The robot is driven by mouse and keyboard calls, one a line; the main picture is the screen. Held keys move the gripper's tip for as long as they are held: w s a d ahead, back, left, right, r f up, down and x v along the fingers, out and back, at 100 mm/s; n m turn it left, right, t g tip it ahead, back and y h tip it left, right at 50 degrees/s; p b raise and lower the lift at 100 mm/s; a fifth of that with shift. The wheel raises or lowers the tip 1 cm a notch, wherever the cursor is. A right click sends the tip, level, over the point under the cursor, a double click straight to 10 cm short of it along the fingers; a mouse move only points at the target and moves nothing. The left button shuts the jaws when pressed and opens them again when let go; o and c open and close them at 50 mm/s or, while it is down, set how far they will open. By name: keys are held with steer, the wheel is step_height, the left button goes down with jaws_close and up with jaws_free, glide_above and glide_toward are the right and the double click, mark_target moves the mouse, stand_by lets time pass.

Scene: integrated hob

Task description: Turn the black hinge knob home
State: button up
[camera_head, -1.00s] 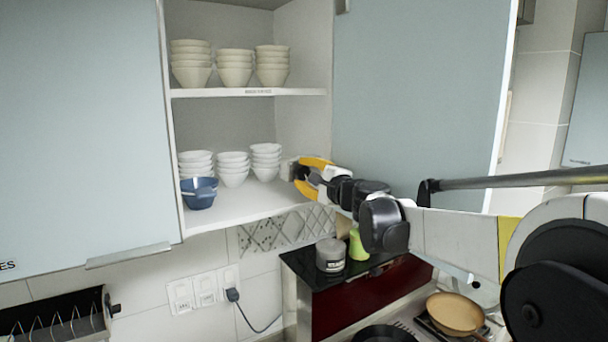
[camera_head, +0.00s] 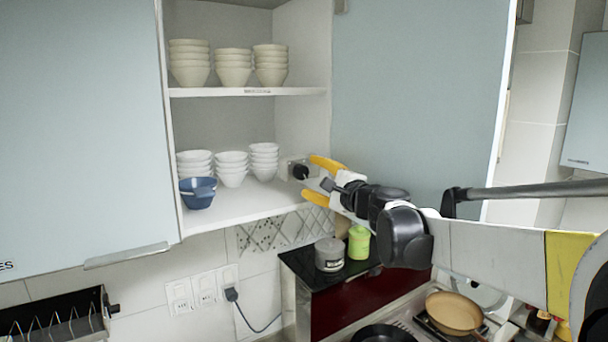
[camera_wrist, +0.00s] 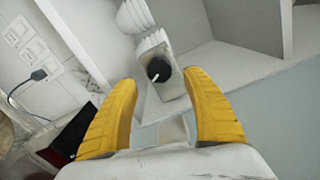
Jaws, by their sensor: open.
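The black hinge knob (camera_head: 300,172) sits on a small pale plate at the inner right side of the open cupboard, near the lower shelf. In the wrist view the knob (camera_wrist: 158,70) is a round black disc with a light pointer mark toward its lower left. My gripper (camera_head: 313,180) has yellow fingers and is open, just right of the knob. In the wrist view my gripper (camera_wrist: 160,82) has one finger on each side, with the knob between and beyond the tips. I see no contact with it.
White bowls (camera_head: 232,167) and a blue bowl (camera_head: 198,192) stand on the lower shelf. Cream bowls (camera_head: 233,68) fill the upper shelf. The open blue cupboard door (camera_head: 415,90) is right of my gripper. Below are a grey jar (camera_head: 329,255), a green container (camera_head: 359,243) and a pan (camera_head: 455,312).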

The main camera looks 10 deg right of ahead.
steer(key=v, duration=0.7)
